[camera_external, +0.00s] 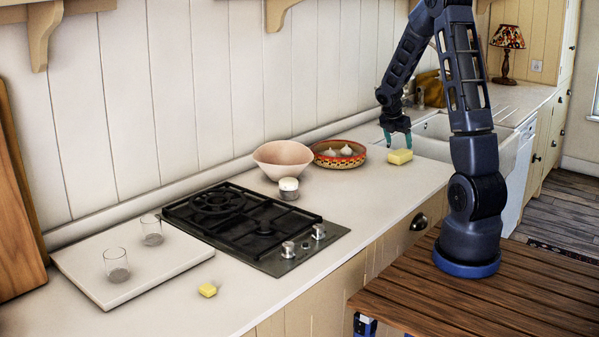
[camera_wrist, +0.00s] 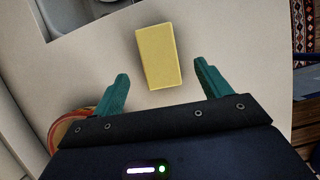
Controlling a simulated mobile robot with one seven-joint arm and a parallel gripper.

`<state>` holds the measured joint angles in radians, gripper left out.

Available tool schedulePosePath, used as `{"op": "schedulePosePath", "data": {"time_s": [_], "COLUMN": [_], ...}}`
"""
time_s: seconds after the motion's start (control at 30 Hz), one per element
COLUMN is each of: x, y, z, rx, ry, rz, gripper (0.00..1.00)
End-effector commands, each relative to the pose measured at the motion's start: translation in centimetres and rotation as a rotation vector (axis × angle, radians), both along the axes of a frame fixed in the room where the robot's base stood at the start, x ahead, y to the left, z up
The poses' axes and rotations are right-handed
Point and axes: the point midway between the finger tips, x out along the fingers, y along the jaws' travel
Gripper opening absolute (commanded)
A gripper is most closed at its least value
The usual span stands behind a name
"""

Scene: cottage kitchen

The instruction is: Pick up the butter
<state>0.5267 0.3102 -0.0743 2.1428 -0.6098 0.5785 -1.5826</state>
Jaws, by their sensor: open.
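A yellow block of butter (camera_external: 400,157) lies on the white counter near the sink in the external view. It also shows in the wrist view (camera_wrist: 160,56) as a plain yellow bar. My gripper (camera_external: 398,140) is just above and beside this block. In the wrist view my gripper (camera_wrist: 163,88) has its teal fingers wide apart, with the block ahead of and between their line, and nothing is held. A second, smaller yellow piece (camera_external: 207,290) lies on the counter in front of the stove, at the near left.
A patterned bowl with garlic (camera_external: 338,154) stands left of my gripper, beside a pink bowl (camera_external: 281,160) and a small white-topped jar (camera_external: 288,188). The black gas hob (camera_external: 245,220) and a board (camera_external: 90,283) with two glasses are farther left. The sink (camera_external: 435,128) is behind right.

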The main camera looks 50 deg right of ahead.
Motion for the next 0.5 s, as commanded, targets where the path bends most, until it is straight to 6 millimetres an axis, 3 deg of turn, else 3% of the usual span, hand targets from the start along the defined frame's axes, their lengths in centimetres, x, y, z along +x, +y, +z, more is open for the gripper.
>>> {"op": "schedulePosePath", "data": {"time_s": [0.5], "x": [-0.1], "y": [-1.9], "z": [-4.4], "rx": [0.001], "ry": [0.002], "rz": [-0.001], "gripper": [0.76]}}
